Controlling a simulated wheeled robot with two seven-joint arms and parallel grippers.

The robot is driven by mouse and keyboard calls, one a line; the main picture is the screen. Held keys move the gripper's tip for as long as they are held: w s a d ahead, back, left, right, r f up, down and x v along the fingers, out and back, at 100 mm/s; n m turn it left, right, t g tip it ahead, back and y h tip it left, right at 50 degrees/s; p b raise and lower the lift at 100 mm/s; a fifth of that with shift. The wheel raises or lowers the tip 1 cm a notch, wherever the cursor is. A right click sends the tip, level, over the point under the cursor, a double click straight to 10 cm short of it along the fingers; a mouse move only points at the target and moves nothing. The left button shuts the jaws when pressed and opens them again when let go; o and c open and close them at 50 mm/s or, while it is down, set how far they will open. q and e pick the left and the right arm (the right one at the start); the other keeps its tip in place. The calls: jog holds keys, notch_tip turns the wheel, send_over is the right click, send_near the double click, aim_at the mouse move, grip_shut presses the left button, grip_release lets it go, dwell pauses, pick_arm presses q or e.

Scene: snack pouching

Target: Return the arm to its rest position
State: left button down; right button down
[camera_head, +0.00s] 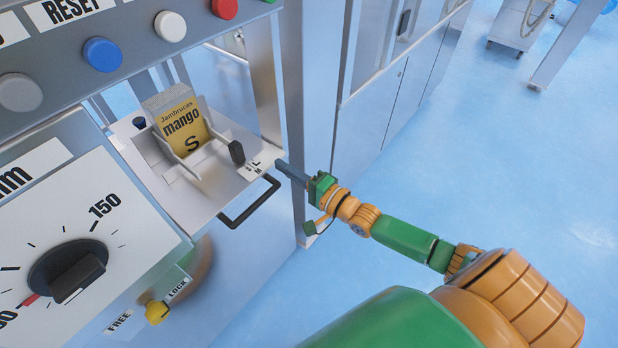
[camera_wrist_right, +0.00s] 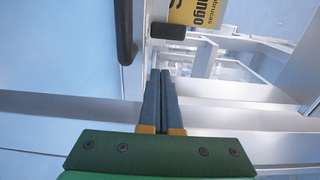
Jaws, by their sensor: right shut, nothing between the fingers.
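My right arm, green and orange, reaches in from the lower right in the head view. My right gripper (camera_head: 280,165) is shut and empty. Its fingertips are close to the right edge of the machine's tray, near a small black lever (camera_head: 237,152); I cannot tell whether they touch the tray. In the right wrist view the two fingers (camera_wrist_right: 161,73) lie together and point toward the machine. My left gripper is not in view.
A black handle (camera_head: 249,204) sticks out from the machine front below the gripper. A panel with coloured buttons (camera_head: 103,54) and a black dial (camera_head: 68,268) are at left. A metal post (camera_head: 303,100) and cabinets (camera_head: 385,105) stand behind. Blue floor (camera_head: 500,170) at right is open.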

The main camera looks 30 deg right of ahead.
jog(key=v, duration=0.6)
jog(key=s+d+f+n+g+h+p, duration=0.2)
jog(key=s+f+n+g+h+p, duration=0.15)
jog(key=s+f, duration=0.45)
jog(key=s+d+f+n+g+h+p, duration=0.2)
jog(key=s+f+n+g+p, duration=0.25)
jog(key=f, duration=0.65)
jog(key=s+a+f+n+g, duration=0.2)
jog(key=s+n, duration=0.1)
jog(key=s, duration=0.4)
jog(key=s+a+f+n+g+p, duration=0.1)
jog(key=s+a+f+n+g, duration=0.1)
jog(key=s, duration=0.4)
jog(key=s+a+f+n+g, duration=0.2)
jog(key=s+f+n+g, duration=0.1)
jog(key=s, duration=0.4)
jog(key=shift+s+f+n+g+h+p, duration=0.35)
jog(key=shift+f+g, duration=0.15)
jog(key=shift+f, duration=0.15)
